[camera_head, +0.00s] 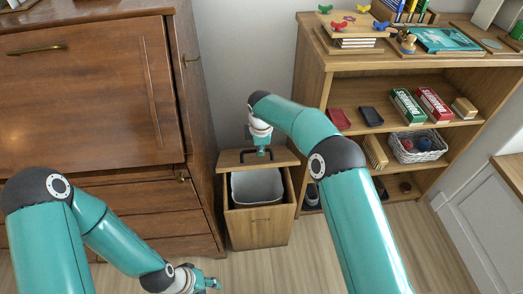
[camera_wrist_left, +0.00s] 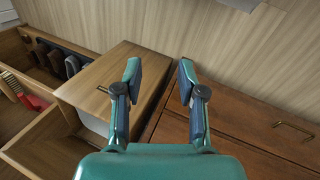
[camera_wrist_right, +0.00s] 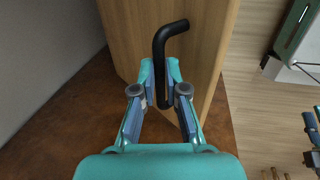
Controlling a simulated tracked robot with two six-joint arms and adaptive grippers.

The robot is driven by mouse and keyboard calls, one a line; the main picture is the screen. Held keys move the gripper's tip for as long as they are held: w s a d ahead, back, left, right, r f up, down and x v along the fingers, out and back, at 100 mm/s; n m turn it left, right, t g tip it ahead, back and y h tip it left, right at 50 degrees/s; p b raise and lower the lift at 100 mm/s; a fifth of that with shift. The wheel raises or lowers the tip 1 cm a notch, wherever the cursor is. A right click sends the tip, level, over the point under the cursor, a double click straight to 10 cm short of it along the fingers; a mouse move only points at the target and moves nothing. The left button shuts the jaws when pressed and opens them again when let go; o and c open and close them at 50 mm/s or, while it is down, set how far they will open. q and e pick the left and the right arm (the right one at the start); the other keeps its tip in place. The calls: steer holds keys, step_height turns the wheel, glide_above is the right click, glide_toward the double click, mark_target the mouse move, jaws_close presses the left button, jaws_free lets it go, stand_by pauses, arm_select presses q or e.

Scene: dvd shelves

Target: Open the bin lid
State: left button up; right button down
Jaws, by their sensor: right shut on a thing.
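The wooden bin (camera_head: 260,228) stands on the floor between the brown cabinet and the shelf. Its lid (camera_head: 232,160) is raised at the back, and the grey liner (camera_head: 257,187) shows in the opening. My right gripper (camera_head: 262,148) is at the black lid handle (camera_head: 243,157). In the right wrist view, its fingers (camera_wrist_right: 160,97) are closed around the black handle (camera_wrist_right: 160,60) on the lid panel (camera_wrist_right: 190,60). My left gripper (camera_head: 212,284) is low in front of the bin.
A brown cabinet (camera_head: 90,100) stands close to the bin's left. A shelf (camera_head: 312,60) with boxes, a basket (camera_head: 417,147) and toys stands at its right. Open floor (camera_head: 350,245) lies in front. A white cabinet (camera_head: 490,220) is at the far right.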

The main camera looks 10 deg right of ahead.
arm_select(q)
steer(key=shift+r, duration=0.3)
steer(key=c, duration=0.4)
steer(key=shift+w+n, duration=0.4)
steer(key=c, duration=0.3)
steer(key=w+d+n+t, duration=0.1)
steer(key=w+n, duration=0.1)
steer(key=w, duration=0.1)
steer(key=w+d+r+n+t+y, duration=0.1)
steer(key=w+n, duration=0.2)
steer(key=w+d+r+n+t, duration=0.1)
steer(key=w+n, duration=0.2)
steer(key=shift+w+t, duration=0.3)
steer(key=shift+w, duration=0.1)
jaws_close()
steer(key=n+t+y, duration=0.3)
steer(key=n+t, duration=0.5)
steer(key=n, duration=1.7)
glide_toward(252, 163)
steer(key=w, duration=0.2)
steer(key=w+f, duration=0.1)
steer(key=w, duration=0.5)
steer(key=shift+w+f, duration=0.2)
steer(key=shift+f, duration=0.2)
